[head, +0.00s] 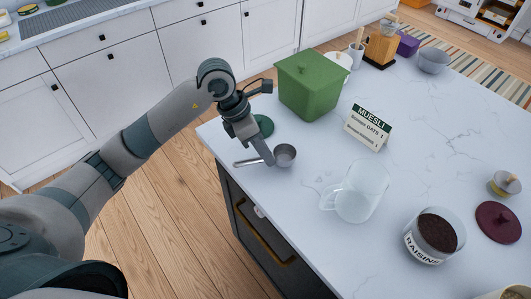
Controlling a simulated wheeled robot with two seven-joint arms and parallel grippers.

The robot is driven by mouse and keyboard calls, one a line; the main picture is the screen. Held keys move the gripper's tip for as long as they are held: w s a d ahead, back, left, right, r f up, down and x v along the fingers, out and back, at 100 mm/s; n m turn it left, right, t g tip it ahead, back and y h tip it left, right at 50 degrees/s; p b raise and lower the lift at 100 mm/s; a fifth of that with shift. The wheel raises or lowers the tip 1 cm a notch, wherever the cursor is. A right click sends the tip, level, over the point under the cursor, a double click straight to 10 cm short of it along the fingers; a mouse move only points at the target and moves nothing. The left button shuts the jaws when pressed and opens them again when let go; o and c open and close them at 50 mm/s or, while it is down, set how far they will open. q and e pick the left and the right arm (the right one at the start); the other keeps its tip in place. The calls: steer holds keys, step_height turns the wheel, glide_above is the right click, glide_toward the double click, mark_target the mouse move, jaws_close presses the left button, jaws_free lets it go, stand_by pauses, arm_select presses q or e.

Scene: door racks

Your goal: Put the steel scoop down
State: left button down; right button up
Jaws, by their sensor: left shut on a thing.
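The steel scoop (286,154) shows in the head view near the left corner of the island counter (310,225). Its round bowl points right and its handle reaches left toward the counter edge. My left gripper (268,160) comes down from above and is shut on the scoop beside its bowl. The scoop is at or just above the countertop; I cannot tell whether it touches. My right gripper is not in view.
A green lidded box (308,87) stands behind, with a green disc (263,125) near the gripper. A muesli card (368,128), a clear jug (357,192) and a raisins jar (434,238) stand to the right. Counter between card and scoop is clear.

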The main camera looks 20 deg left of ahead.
arm_select(q)
steer(key=shift+f, duration=0.75)
steer(key=shift+f, duration=0.2)
steer(key=c, duration=1.7)
jaws_free()
steer(key=shift+r, duration=0.1)
steer(key=shift+c, duration=0.2)
steer(key=shift+r, duration=0.1)
